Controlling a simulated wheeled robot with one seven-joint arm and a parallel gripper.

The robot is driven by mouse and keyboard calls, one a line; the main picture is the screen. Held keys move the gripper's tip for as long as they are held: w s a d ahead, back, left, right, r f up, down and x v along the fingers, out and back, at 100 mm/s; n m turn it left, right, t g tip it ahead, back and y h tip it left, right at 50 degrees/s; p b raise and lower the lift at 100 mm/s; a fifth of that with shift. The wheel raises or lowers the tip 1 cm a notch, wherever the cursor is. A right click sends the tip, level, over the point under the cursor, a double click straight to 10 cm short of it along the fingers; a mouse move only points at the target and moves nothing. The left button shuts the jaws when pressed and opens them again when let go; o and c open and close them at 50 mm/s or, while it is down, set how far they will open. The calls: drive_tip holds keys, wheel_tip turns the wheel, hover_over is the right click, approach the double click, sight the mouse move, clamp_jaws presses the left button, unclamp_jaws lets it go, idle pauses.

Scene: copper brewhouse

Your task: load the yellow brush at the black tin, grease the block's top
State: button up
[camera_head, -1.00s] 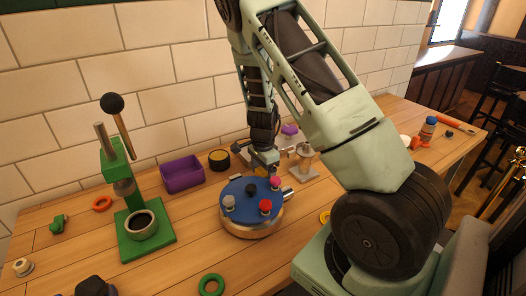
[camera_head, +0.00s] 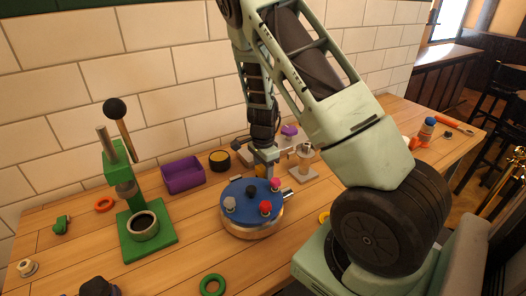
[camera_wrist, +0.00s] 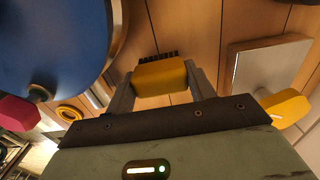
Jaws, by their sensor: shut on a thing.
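My gripper (camera_wrist: 160,82) is shut on the yellow brush (camera_wrist: 158,77), whose dark bristles show beyond the yellow body in the wrist view. In the head view my gripper (camera_head: 266,166) is just behind the blue-topped round fixture, and the brush there is mostly hidden. The black tin (camera_head: 219,160), with a tan inside, stands left of my gripper, near the wall and apart from it. A grey metal block or plate (camera_wrist: 268,66) lies right of the brush in the wrist view. I cannot tell whether it is the block to grease.
The blue-topped fixture (camera_head: 247,206) with coloured knobs stands close in front of my gripper. A purple bin (camera_head: 183,175) and a green press (camera_head: 144,227) stand to the left. A grey post on a base (camera_head: 303,172) is to the right.

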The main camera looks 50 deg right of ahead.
wheel_tip(320, 180, up, 7)
drive_tip(key=p, duration=0.5)
drive_tip(key=shift+f, duration=0.25)
idle(0.9)
drive_tip(key=w+a+r+n+p, duration=0.2)
drive_tip(key=w+n, duration=0.2)
drive_tip(key=w, duration=0.5)
drive_tip(key=w+a+r+n+p, duration=0.1)
drive_tip(key=w+r+n+p, duration=0.15)
drive_tip(key=w+n, duration=0.45)
drive_tip(key=m+b, duration=0.2)
drive_tip(key=b, duration=0.1)
hover_over(219, 155)
drive_tip(key=shift+s+a+f, duration=0.1)
drive_tip(key=shift+f, duration=3.25)
drive_tip(key=shift+f+b, duration=0.35)
drive_tip(key=shift+f, duration=0.05)
wheel_tip(219, 155, up, 7)
drive_tip(key=p, duration=0.3)
drive_tip(key=shift+p, duration=0.4)
